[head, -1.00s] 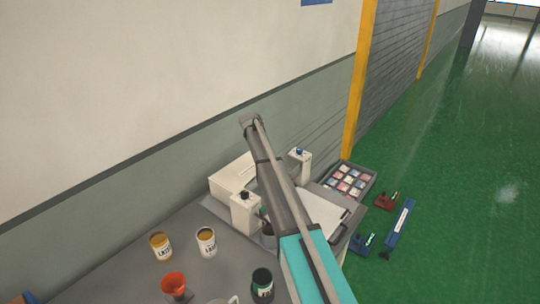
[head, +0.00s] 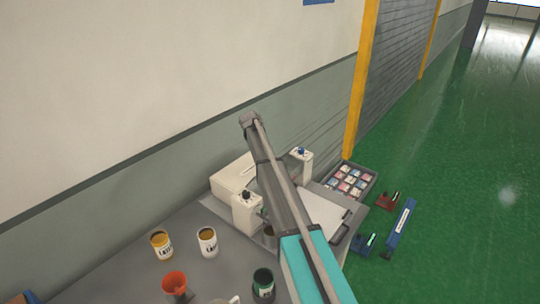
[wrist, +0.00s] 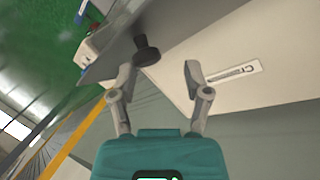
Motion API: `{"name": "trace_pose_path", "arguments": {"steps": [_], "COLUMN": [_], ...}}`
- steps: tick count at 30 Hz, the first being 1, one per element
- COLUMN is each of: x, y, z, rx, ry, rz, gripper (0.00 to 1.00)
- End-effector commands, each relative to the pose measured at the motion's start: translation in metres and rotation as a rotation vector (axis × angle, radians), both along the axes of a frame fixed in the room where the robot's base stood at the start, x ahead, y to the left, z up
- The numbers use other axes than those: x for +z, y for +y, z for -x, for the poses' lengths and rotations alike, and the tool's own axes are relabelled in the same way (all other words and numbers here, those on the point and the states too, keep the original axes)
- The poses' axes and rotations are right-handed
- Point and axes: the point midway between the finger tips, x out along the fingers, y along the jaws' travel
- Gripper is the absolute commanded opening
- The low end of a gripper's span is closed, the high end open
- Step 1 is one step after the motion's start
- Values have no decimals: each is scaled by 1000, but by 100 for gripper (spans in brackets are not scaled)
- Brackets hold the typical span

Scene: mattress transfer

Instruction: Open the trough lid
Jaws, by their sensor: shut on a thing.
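In the wrist view a black knob (wrist: 147,49) stands at a grey panel (wrist: 110,58), which looks like the trough lid. My gripper (wrist: 160,68) is at the knob. The left fingertip is against it, while the contact of the right finger is not clear. In the head view my arm covers the middle of the machine, so the gripper and the knob are hidden there. The machine's cream box (head: 231,177) shows beside the arm, and its cream surface with a slotted plate (wrist: 232,73) fills the right of the wrist view.
Several tins and an orange funnel (head: 175,284) stand on the grey bench (head: 120,278). A tray of coloured pots (head: 348,181) lies beyond.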

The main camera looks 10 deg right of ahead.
Motion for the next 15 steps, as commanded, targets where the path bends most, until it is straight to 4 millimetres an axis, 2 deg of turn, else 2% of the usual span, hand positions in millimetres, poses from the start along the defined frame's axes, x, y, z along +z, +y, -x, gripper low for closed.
{"name": "trace_pose_path", "arguments": {"steps": [1,3,15], "x": [-2,-2,0], "y": [2,1,-4], "z": [-2,-2,0], "rx": [3,1,-4], "ry": [-5,-4,0], "rz": [-7,-7,-3], "gripper": [59,70,70]}}
